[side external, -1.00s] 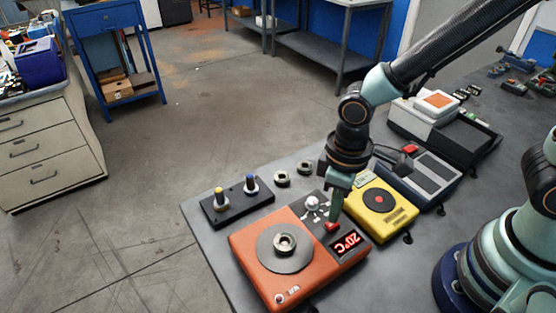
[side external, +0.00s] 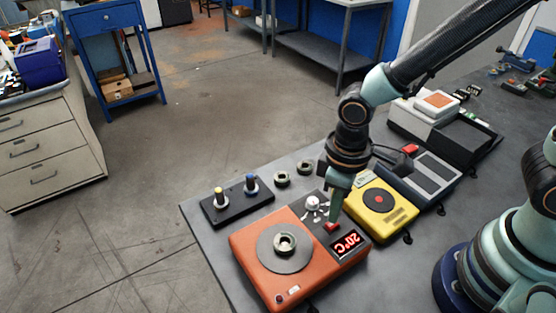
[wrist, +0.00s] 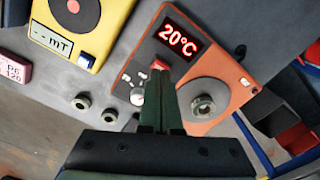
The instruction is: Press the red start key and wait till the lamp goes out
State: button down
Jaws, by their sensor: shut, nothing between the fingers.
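The orange heater unit (side external: 254,245) stands at the front of the bench with a round grey plate (side external: 272,259) on it. Its red key (side external: 331,227) sits between a silver knob (side external: 312,203) and a lit red display (side external: 346,244) reading 20°C. My gripper (side external: 335,216) is shut and empty, pointing down with its tips at the key. In the wrist view the fingertips (wrist: 161,74) partly cover the key (wrist: 159,65); I cannot tell how far it is pressed. A small round lamp (side external: 280,299) at the unit's front corner looks dark red.
A metal ring (side external: 285,241) lies on the plate, and two more rings (side external: 282,179) lie behind the unit. A black rack (side external: 237,204) with yellow and blue tipped electrodes stands left. A yellow meter (side external: 379,206) and a grey device (side external: 421,179) stand close on the right.

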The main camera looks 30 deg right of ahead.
jog(key=shift+f, duration=0.9)
dwell(0.4)
jog(key=shift+r, duration=3)
jog(key=shift+d, duration=0.1)
jog(key=w+d+r+m+t, duration=0.3)
jog(key=d+r+m+t, duration=0.2)
jog(key=d+r, duration=0.8)
jog(key=shift+d+m+t, duration=0.3)
jog(key=shift+d+m, duration=0.2)
jog(key=shift+d, duration=0.7)
jog(key=shift+r, duration=0.1)
dwell(1.0)
